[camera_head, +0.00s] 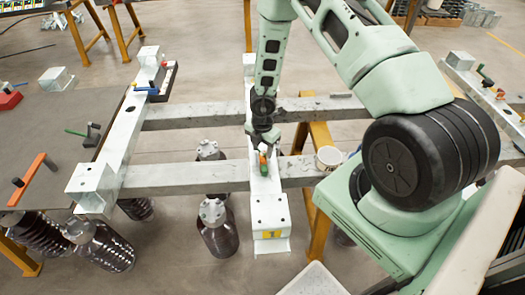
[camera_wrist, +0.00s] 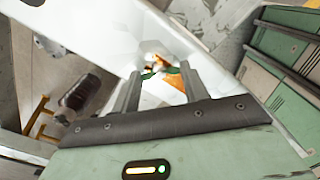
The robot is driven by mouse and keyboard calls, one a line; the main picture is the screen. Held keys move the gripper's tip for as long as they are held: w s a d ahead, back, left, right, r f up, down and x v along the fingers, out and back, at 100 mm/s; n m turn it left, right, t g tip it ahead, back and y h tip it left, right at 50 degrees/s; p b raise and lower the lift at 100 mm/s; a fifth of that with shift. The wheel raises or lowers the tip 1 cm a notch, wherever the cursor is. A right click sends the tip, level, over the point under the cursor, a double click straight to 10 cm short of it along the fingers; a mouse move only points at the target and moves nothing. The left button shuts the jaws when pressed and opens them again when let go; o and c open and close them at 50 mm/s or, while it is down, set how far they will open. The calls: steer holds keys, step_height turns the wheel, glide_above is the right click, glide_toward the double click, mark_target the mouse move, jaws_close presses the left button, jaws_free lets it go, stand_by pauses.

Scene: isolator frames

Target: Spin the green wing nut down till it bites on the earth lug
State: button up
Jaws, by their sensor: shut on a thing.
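In the head view my gripper (camera_head: 264,146) points down at the middle white beam (camera_head: 268,205). Small green and orange parts (camera_head: 263,159) show right below the fingers there, too small to tell apart.
Grey crossbars (camera_head: 190,178) run either side of the white beam. A white cup (camera_head: 328,158) stands on the crossbar close right of my gripper. Dark brown insulators (camera_head: 218,235) stand below the frame. A left white beam (camera_head: 115,150) carries a blue-and-black clamp (camera_head: 155,88).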

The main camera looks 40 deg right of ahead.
mark_target(262, 151)
steer(key=shift+m, duration=0.3)
steer(key=o, duration=1)
step_height(262, 151, up, 18)
steer(key=shift+f+p, duration=0.25)
steer(key=shift+p, duration=0.1)
